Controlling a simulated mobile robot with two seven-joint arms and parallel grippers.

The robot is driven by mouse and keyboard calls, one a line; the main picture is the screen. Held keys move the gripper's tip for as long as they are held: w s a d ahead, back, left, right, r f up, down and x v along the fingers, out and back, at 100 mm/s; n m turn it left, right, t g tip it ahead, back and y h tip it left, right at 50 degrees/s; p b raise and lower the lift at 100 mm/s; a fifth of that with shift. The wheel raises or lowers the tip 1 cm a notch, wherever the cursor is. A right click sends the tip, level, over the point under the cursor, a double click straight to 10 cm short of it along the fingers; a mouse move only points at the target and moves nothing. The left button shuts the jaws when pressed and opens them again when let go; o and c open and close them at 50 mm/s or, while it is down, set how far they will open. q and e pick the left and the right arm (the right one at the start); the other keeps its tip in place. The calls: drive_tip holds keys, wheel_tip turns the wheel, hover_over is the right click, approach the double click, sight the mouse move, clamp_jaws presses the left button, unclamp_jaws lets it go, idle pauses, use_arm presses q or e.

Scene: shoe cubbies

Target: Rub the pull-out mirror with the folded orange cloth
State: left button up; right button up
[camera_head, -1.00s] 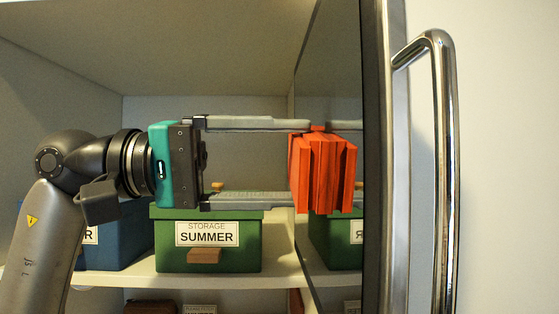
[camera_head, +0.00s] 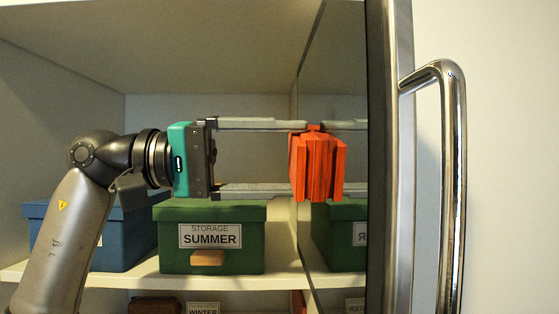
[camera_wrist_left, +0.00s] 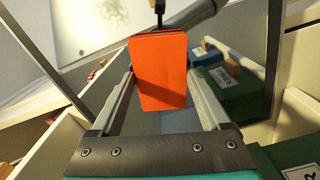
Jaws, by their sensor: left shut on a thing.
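The folded orange cloth (camera_head: 312,165) is held between the fingertips of my left gripper (camera_head: 300,157), which is shut on it. It also shows in the left wrist view (camera_wrist_left: 160,75), between the two grey fingers. The pull-out mirror (camera_head: 338,85) is an upright dark-framed panel at the right of the cubby. The cloth is at the mirror's face and runs into its own reflection there. It looks to be touching, but the contact line is hard to make out. My right gripper is not in view.
A green box labelled SUMMER (camera_head: 211,252) and a blue box (camera_head: 118,238) stand on the shelf (camera_head: 125,279) below my left gripper. A chrome handle (camera_head: 452,170) stands out on the right of the mirror's frame. The space above the gripper is clear.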

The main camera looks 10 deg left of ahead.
sight(329, 151)
use_arm(q)
drive_tip(key=shift+r, duration=0.5)
drive_tip(key=shift+s+d+f+b, duration=0.1)
drive_tip(key=shift+s+d+b, duration=0.15)
drive_tip(key=shift+s, duration=0.25)
drive_tip(key=shift+s+d+f+b, duration=0.1)
drive_tip(key=shift+s+b, duration=0.15)
drive_tip(key=shift+s, duration=0.25)
drive_tip(key=shift+s+d+b, duration=0.25)
drive_tip(key=shift+s+b, duration=0.1)
drive_tip(key=shift+s, duration=0.55)
drive_tip(key=shift+s+d+b, duration=0.25)
drive_tip(key=shift+s+b, duration=0.1)
drive_tip(key=shift+s, duration=0.55)
drive_tip(key=shift+s+d+r+b, duration=0.1)
drive_tip(key=shift+s+d+b, duration=0.15)
drive_tip(key=shift+s, duration=0.55)
drive_tip(key=shift+s+d+f+b, duration=0.1)
drive_tip(key=shift+s+d+b, duration=0.1)
drive_tip(key=shift+s, duration=0.55)
drive_tip(key=shift+s+d+r+b, duration=0.1)
drive_tip(key=shift+s+d+b, duration=0.15)
drive_tip(key=shift+s, duration=0.55)
drive_tip(key=shift+w, duration=0.1)
